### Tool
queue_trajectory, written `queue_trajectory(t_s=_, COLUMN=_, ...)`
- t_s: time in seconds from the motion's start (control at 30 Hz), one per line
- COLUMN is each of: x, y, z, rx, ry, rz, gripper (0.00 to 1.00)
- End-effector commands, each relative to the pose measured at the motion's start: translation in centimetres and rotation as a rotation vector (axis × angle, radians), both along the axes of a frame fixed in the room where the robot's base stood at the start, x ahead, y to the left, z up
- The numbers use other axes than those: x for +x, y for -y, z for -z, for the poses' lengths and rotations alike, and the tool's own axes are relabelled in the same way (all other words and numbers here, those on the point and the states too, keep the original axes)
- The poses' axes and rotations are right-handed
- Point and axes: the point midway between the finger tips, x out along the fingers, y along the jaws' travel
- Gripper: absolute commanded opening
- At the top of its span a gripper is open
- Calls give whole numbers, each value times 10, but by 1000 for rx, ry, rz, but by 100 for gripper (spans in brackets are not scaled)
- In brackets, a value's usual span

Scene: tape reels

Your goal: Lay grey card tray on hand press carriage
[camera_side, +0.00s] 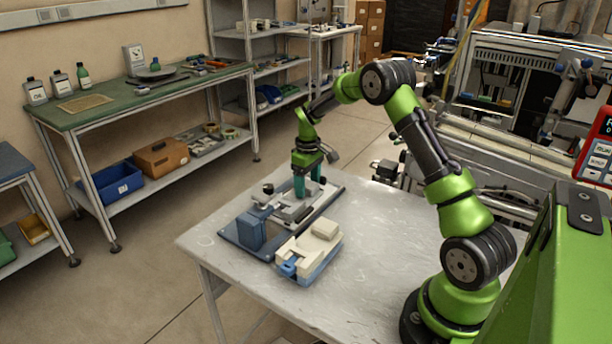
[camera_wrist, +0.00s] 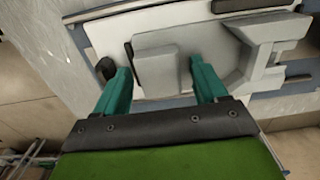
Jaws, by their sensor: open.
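My gripper (camera_side: 307,190) points down over the back part of a flat press-like device on the white table. In the wrist view, its two teal fingers (camera_wrist: 160,68) are apart, one on each side of a light grey block (camera_wrist: 158,72). Whether they touch it I cannot tell. The block sits on or beside a pale plate (camera_wrist: 110,38), with a larger stepped grey piece (camera_wrist: 262,52) to its right. The grey parts (camera_side: 294,212) look small in the side view, partly behind the fingers. I cannot tell for certain which part is the card tray and which the carriage.
A blue block (camera_side: 252,230) stands on the device's left side. A cream block on a blue base (camera_side: 310,250) is in front of it. A black knob (camera_wrist: 107,68) is close to the left finger. The table (camera_side: 385,230) is clear to the right.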

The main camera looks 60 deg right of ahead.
Motion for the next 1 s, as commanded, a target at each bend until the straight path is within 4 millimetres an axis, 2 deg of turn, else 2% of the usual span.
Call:
queue_trajectory(t_s=0.13, x=0, y=0, z=-4, rx=-1, ry=2, rz=0, gripper=72)
queue_trajectory(t_s=0.23, x=1, y=1, z=-16, rx=-3, ry=4, rz=-1, gripper=72)
queue_trajectory(t_s=0.6, x=1, y=1, z=-92, rx=-3, ry=4, rz=0, gripper=72)
queue_trajectory(t_s=0.83, x=0, y=0, z=-119, rx=-1, ry=2, rz=0, gripper=72)
queue_trajectory(t_s=0.93, x=-1, y=-7, z=-131, rx=-1, ry=16, rz=4, gripper=72)
queue_trajectory(t_s=1.0, x=-5, y=-21, z=-145, rx=-3, ry=43, rz=13, gripper=72)
